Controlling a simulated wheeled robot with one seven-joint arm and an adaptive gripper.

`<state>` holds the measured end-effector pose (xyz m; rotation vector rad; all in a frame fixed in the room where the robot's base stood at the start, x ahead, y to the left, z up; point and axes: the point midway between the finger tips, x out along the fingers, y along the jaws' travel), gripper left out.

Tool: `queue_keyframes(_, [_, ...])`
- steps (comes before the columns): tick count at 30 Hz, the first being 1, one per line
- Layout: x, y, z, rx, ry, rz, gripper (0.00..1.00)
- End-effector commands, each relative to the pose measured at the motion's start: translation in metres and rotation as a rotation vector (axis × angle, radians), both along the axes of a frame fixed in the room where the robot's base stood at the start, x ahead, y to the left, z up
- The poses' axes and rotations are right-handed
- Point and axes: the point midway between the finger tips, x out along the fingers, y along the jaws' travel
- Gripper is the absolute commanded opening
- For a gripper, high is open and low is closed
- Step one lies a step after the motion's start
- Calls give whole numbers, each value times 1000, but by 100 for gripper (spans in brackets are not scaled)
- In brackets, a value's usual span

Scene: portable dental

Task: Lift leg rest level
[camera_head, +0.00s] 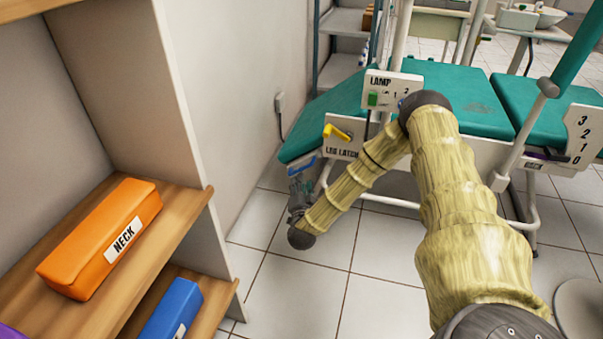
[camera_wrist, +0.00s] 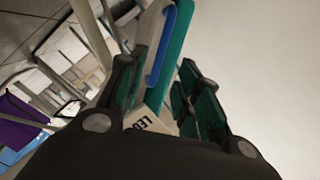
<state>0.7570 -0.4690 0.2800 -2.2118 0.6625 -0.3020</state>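The leg rest (camera_head: 315,125) is the teal panel at the left end of the chair, sloping down to the left in the head view. A blue handle (camera_head: 303,166) shows at its lower end. A yellow lever (camera_head: 337,132) sits on a white plate (camera_head: 342,150) marked LEG LATCH. My gripper (camera_head: 299,184) is just below the blue handle, partly hidden by my wrist. In the wrist view my gripper (camera_wrist: 162,72) has its fingers apart. The blue handle (camera_wrist: 169,45) and the teal panel (camera_wrist: 178,50) appear between and beyond the fingertips; I cannot tell whether they touch.
A wooden shelf (camera_head: 150,250) stands at the left with an orange NECK block (camera_head: 100,240) and a blue block (camera_head: 172,309). A pale wall (camera_head: 230,90) is close left of the leg rest. A LAMP panel (camera_head: 388,90) is above my forearm. Tiled floor (camera_head: 300,290) is open below.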

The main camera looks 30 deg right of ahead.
Motion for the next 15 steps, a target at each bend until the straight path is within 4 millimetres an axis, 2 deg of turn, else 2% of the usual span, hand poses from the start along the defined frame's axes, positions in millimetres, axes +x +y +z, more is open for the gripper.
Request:
queue_keyframes(9, [43,-29,-4,-1,-1,-2,34])
queue_keyframes(15, [63,-41,-3,0,1,1,34])
